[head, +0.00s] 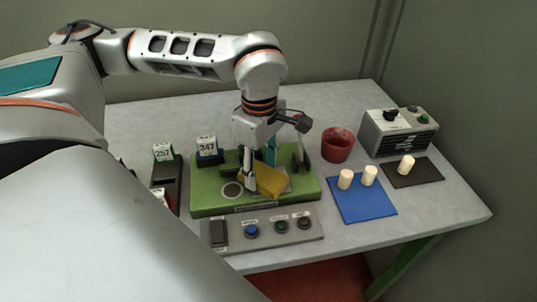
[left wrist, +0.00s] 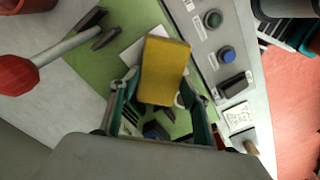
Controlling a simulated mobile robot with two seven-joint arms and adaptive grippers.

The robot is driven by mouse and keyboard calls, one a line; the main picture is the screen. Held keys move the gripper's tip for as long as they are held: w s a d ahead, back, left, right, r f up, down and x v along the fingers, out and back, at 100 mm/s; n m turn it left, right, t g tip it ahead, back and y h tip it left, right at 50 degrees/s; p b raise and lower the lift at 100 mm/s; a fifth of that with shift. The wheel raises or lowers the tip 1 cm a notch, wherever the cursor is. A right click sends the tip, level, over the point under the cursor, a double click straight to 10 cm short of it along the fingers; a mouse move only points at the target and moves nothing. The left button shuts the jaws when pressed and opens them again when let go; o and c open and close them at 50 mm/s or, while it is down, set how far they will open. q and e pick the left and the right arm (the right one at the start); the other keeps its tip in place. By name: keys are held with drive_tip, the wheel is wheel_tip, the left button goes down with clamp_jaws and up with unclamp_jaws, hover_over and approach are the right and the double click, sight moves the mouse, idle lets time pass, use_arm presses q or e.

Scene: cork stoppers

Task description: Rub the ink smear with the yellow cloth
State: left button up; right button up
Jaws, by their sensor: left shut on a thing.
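The yellow cloth (head: 270,182) is a folded pad in my left gripper (head: 261,172), over the green board in the head view. In the left wrist view, the cloth (left wrist: 163,70) sits between the two fingers of the left gripper (left wrist: 162,92), which is shut on it. A pale plate (left wrist: 140,47) shows partly beneath the cloth; whether they touch I cannot tell. I cannot make out the ink smear; the cloth and gripper cover part of the plate. My right gripper is not in view.
The green board (head: 210,205) bears a round ring and a lever. A button panel (head: 265,237) lies in front. To the right are a red cup (head: 338,146), a blue mat (head: 365,208) with pale stoppers, a dark mat (head: 425,176) and a grey box (head: 398,135).

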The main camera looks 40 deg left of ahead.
use_arm(q)
drive_tip(key=shift+s+a, duration=0.3)
drive_tip(key=shift+s, duration=0.05)
drive_tip(key=shift+s+a, duration=0.1)
drive_tip(key=shift+s, duration=0.15)
drive_tip(key=shift+s+a+f, duration=0.1)
drive_tip(key=shift+s+f, duration=0.05)
drive_tip(key=shift+f, duration=0.05)
drive_tip(key=shift+c, duration=0.8)
drive_tip(key=shift+w+d, duration=0.5)
drive_tip(key=shift+w, duration=0.2)
drive_tip(key=shift+c, duration=0.2)
drive_tip(key=shift+w+d+r, duration=0.1)
drive_tip(key=shift+w+d, duration=0.75)
drive_tip(key=shift+w, duration=0.15)
drive_tip(key=shift+w+d, duration=0.8)
drive_tip(key=shift+w, duration=0.2)
drive_tip(key=shift+r+p, duration=0.85)
wheel_tip(320, 180, up, 5)
drive_tip(key=p, duration=0.3)
drive_tip(key=shift+f, duration=0.2)
